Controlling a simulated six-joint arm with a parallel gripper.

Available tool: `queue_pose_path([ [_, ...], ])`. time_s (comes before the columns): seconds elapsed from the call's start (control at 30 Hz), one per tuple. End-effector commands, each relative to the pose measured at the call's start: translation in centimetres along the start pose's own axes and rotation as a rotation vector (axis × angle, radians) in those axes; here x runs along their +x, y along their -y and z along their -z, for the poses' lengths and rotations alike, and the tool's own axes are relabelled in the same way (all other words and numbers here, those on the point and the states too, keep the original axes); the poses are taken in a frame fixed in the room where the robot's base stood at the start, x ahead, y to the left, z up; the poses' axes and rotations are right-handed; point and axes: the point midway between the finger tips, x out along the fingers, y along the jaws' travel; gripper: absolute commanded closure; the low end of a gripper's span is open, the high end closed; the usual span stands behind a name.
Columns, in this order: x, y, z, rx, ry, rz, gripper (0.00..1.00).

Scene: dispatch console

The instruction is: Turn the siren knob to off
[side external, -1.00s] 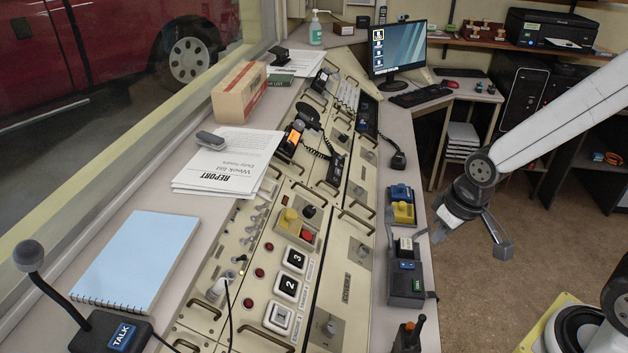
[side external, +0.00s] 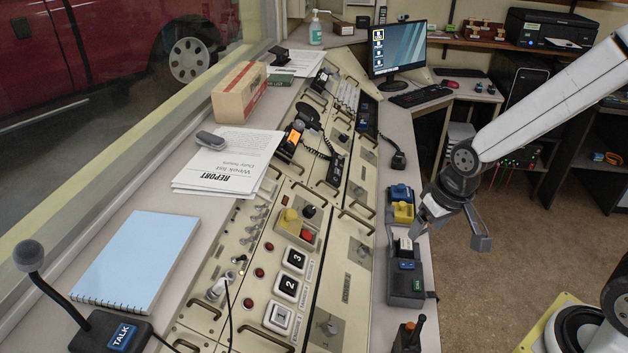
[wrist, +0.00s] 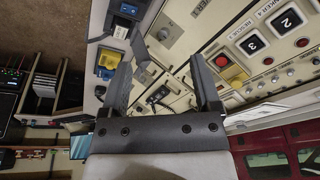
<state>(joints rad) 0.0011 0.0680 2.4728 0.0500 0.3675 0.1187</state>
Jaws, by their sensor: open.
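No knob label reads clearly as siren, so I cannot tell for sure which is the siren knob. One small round knob (side external: 362,250) sits on a square plate on the cream console, above a dark label too small to read. A silver knob, seemingly the same one, shows in the wrist view (wrist: 163,35), beyond and between my fingertips. Another knob (side external: 331,326) is nearer the camera on the same strip. My gripper (side external: 449,239) is open and empty, right of the console, above the right ledge and apart from the knobs. It also shows in the wrist view (wrist: 163,60).
A dark switch box (side external: 405,285) and blue and yellow boxes (side external: 402,205) stand on the right ledge by my gripper. A black handle (side external: 408,335) rises nearer the camera. Raised handles line the console. Numbered buttons (side external: 285,289) and a red button (side external: 307,236) lie farther left.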

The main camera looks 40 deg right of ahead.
Motion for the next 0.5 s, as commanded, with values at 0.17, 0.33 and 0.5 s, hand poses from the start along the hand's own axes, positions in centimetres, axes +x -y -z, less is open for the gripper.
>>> queue_pose_path([
  [0.17,1.2,1.1,4.1,0.263,0.008,0.030,0.20],
  [0.33,2.8,2.5,8.7,0.573,0.024,0.071,0.20],
  [0.5,4.8,3.9,12.9,0.882,0.051,0.116,0.20],
])
